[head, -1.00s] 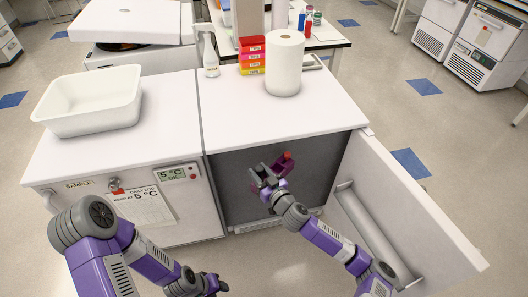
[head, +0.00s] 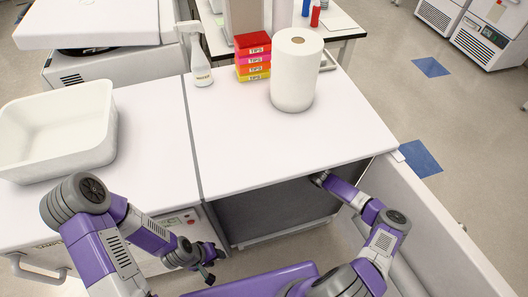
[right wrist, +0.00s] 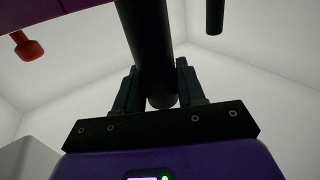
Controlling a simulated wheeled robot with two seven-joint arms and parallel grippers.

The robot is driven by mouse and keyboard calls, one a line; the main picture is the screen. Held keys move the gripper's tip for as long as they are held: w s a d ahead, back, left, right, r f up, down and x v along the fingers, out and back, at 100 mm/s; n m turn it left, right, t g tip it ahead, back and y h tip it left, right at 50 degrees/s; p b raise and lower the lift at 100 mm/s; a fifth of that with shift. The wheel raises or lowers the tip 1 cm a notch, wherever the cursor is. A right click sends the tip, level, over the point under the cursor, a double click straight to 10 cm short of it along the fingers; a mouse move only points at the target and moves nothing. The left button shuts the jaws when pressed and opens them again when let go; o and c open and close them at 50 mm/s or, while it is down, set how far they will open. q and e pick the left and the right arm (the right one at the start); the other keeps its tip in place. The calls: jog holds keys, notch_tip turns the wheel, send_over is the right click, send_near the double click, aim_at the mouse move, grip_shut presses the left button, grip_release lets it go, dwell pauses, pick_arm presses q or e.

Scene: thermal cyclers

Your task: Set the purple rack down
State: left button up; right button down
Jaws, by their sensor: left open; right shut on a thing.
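My right gripper (right wrist: 158,98) is shut on a dark upright bar, the handle of the purple rack. The rack (right wrist: 75,5) shows only as a dark purple strip at the top left of the right wrist view, with a red-capped piece (right wrist: 28,46) hanging beside it. Pale walls surround it, inside the open cabinet (head: 275,212). In the head view the right hand and rack are hidden under the cabinet top; whether the rack touches a surface cannot be seen. My left gripper (head: 209,270) is open and empty, low in front of the left cabinet.
The cabinet door (head: 435,225) stands open on the right, close to my right arm. The counter (head: 240,150) holds a paper towel roll (head: 295,75), tip boxes (head: 253,60) and a spray bottle (head: 200,65). A white tub (head: 60,130) stands at left. The counter's front is clear.

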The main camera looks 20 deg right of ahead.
jog(key=shift+w+f, duration=0.2)
jog(key=shift+w, duration=0.05)
jog(key=f+b, duration=0.1)
jog(key=f, duration=0.1)
jog(key=f+b, duration=0.1)
jog(key=f, duration=0.1)
jog(key=shift+s+f+b, duration=0.2)
jog(key=shift+f+b, duration=0.1)
notch_tip(320, 180, down, 5)
jog(key=b, duration=0.2)
jog(key=shift+b, duration=0.3)
jog(key=shift+r, duration=0.1)
jog(key=c, duration=0.7)
grip_release()
jog(key=shift+o, duration=0.2)
